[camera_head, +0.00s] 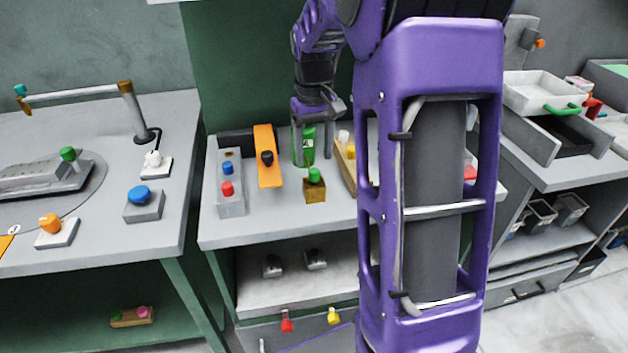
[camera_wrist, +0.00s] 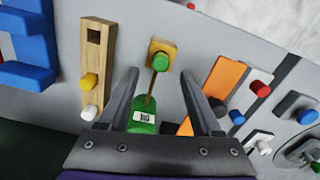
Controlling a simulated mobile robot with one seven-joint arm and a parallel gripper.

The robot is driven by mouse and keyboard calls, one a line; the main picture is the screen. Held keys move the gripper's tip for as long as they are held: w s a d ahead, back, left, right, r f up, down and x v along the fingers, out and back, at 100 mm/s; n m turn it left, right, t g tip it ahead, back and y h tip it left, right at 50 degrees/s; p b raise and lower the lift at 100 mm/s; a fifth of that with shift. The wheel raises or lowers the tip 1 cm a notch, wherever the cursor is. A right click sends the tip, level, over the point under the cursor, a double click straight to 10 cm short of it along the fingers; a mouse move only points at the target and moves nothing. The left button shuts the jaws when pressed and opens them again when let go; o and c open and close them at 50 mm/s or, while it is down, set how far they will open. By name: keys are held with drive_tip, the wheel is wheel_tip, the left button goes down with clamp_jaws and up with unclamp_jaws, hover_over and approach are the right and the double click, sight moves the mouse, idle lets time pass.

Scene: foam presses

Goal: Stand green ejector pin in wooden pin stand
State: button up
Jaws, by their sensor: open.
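A green knob (camera_head: 315,175), seemingly the top of the green ejector pin, sits on a small wooden block (camera_head: 314,191); the knob also shows in the wrist view (camera_wrist: 160,61). The longer wooden stand (camera_wrist: 98,55) has a dark square hole at one end and yellow and white knobs at the other. It is partly hidden behind my arm in the head view (camera_head: 348,172). My gripper (camera_head: 312,158) is open above the bench, just behind the green knob. A green labelled piece (camera_wrist: 142,119) with a thin brown rod shows between the fingers; I cannot tell whether they touch it.
An orange piece (camera_head: 267,150) and a grey box (camera_head: 231,195) with red and blue knobs stand left of the gripper. A blue bracket (camera_wrist: 30,75) lies beyond the wooden stand. The front bench strip is clear.

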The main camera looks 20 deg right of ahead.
sight(314, 170)
wheel_tip(314, 170, down, 5)
drive_tip(key=shift+f+b, duration=0.2)
drive_tip(key=shift+b, duration=0.4)
clamp_jaws()
